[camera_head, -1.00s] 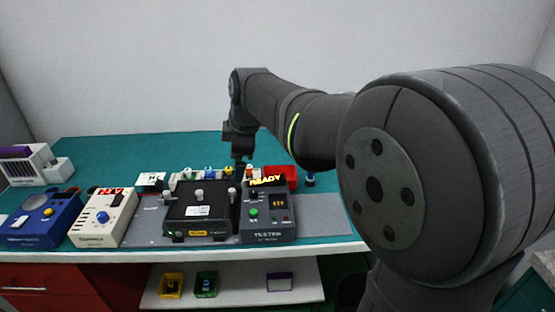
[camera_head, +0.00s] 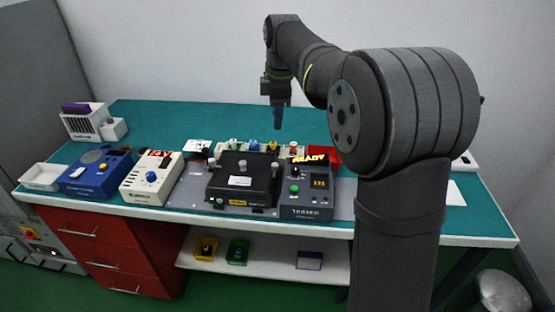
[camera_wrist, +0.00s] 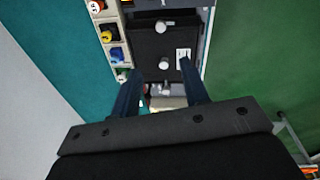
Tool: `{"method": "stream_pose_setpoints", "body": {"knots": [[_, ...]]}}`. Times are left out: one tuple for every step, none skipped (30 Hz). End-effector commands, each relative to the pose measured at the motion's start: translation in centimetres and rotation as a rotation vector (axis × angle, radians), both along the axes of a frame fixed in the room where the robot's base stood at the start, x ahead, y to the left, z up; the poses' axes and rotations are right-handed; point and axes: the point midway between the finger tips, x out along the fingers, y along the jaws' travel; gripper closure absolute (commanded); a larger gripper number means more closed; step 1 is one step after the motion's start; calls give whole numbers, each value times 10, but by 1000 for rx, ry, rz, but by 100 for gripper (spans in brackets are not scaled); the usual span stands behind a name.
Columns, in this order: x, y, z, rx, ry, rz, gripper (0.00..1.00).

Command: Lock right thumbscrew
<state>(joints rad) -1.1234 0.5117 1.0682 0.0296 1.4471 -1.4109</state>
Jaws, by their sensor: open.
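The black test fixture (camera_head: 258,193) sits on a grey plate on the bench, with a white label on top. Silver knobs stand on it: a left one (camera_head: 212,162), a middle one (camera_head: 243,165) and a small right one (camera_head: 272,159). In the wrist view the fixture's black top (camera_wrist: 180,40) carries a silver knob near its upper end (camera_wrist: 161,27), which looks like the right thumbscrew, and more knobs below. My gripper (camera_head: 278,124) is open and empty, pointing down above the bench behind the fixture. Its fingers (camera_wrist: 160,72) show apart in the wrist view. The screws' lock state cannot be told.
The grey tester (camera_head: 306,205) with a READY sign stands right of the fixture. A beige unit (camera_head: 150,182) and a blue unit (camera_head: 92,175) stand left. Numbered coloured parts (camera_head: 253,146) line the back, beside a red bin (camera_head: 325,155). Teal bench is free behind.

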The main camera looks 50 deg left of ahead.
Motion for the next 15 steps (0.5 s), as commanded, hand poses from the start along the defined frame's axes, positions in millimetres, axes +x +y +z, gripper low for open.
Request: {"method": "stream_pose_setpoints", "body": {"knots": [[2, 8, -1, -31, 5, 14, 59], [3, 11, 0, -48, 8, 22, 59], [3, 14, 0, -68, 12, 30, 59], [4, 16, 0, -82, 15, 35, 59], [4, 17, 0, -94, 16, 39, 59], [4, 18, 1, -103, 17, 43, 59], [4, 19, 1, -110, 18, 45, 59], [4, 19, 0, -115, 19, 47, 59], [4, 19, -2, -118, 20, 48, 59], [4, 19, -4, -120, 21, 48, 59], [4, 19, -6, -121, 21, 48, 59], [4, 19, -11, -121, 22, 48, 59], [5, 19, -15, -120, 21, 48, 59], [4, 19, -20, -122, 23, 48, 59], [4, 19, -27, -121, 22, 48, 59]]}}
